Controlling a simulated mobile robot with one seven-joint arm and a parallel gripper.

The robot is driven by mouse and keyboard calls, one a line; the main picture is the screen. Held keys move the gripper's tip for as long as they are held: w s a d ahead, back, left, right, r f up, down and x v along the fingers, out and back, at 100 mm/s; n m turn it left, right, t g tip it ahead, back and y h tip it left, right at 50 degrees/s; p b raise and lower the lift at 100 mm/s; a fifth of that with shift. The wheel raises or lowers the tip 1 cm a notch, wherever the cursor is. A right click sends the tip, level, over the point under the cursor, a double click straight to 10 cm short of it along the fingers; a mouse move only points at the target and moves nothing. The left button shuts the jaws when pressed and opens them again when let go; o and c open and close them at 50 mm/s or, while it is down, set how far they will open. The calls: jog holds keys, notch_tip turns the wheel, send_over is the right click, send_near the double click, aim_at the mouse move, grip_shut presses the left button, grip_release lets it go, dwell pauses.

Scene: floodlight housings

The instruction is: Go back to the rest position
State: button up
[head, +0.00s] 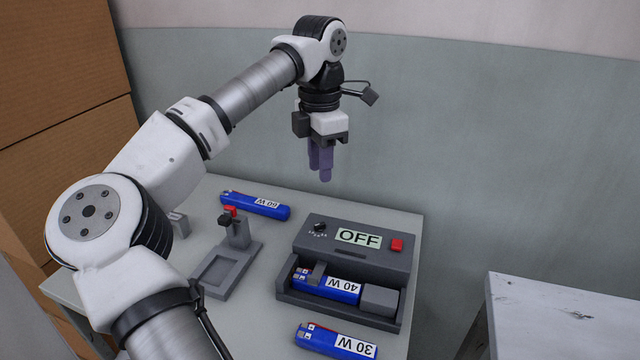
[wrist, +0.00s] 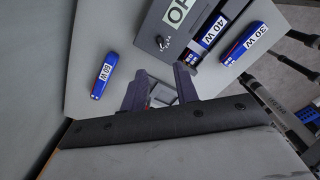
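My gripper (head: 320,170) hangs fingers-down in the air above the back of the table. In the wrist view its two dark fingers (wrist: 160,86) stand apart with nothing held between them. Below it, a dark grey test box (head: 400,252) shows "OFF" on its display. A blue 40 W housing (head: 328,286) lies in the box's front slot beside a grey block (head: 379,300). It also shows in the wrist view (wrist: 212,30). A blue 60 W housing (head: 254,205) lies at the back left, and a blue 30 W housing (head: 335,341) lies in front of the box.
A grey fixture (head: 226,272) with an empty recess and a red-tipped post stands left of the box. A wall (head: 480,150) rises behind the table. Brown boxes (head: 60,70) stand at the left. A separate light table (head: 560,315) is at the right.

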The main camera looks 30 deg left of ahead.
jog(key=shift+r, duration=0.5)
